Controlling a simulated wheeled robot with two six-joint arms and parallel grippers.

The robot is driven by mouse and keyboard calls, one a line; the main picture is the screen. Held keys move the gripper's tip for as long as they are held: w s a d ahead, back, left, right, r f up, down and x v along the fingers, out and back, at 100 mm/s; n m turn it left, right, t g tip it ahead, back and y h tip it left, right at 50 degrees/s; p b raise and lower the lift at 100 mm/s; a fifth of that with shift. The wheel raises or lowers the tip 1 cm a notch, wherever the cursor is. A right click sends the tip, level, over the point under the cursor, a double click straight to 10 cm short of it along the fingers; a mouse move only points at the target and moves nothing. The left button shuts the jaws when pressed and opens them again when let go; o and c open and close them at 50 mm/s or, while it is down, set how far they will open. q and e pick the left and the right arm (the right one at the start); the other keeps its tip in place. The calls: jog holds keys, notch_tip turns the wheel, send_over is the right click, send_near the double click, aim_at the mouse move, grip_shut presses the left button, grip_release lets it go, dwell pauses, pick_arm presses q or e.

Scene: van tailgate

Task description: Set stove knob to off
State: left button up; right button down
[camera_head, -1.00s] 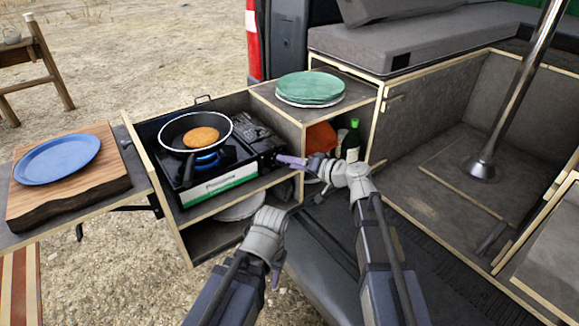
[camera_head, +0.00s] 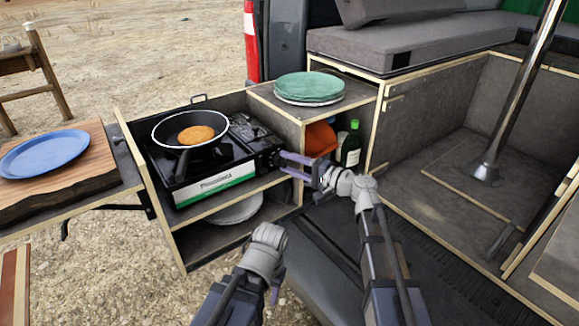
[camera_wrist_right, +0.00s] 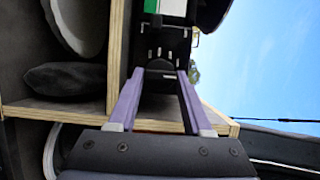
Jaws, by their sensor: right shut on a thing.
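The portable stove (camera_head: 214,179) stands in the pull-out cabinet bay, with a black frying pan (camera_head: 166,137) holding a round golden pancake (camera_head: 196,134) on it. No flame shows under the pan. My right gripper (camera_head: 283,164) is at the right end of the stove front. In the right wrist view its two purple fingers (camera_wrist_right: 160,75) are shut on the dark stove knob (camera_wrist_right: 159,67), one on each side. The knob is mostly hidden in the head view. My left gripper (camera_head: 276,284) hangs low in front of the cabinet, pointing down; its fingertips are unclear.
A blue plate (camera_head: 44,154) lies on a wooden board (camera_head: 62,192) at the left. Green plates (camera_head: 309,86) sit on the cabinet top. An orange item (camera_head: 319,137) and a green bottle (camera_head: 351,145) stand in the cubby beside my right gripper. Pale plates (camera_head: 236,208) lie under the stove.

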dwell(0.3)
jog(key=shift+c, duration=1.7)
grip_release()
jog(key=v, duration=0.8)
jog(key=shift+w+a+f, duration=0.1)
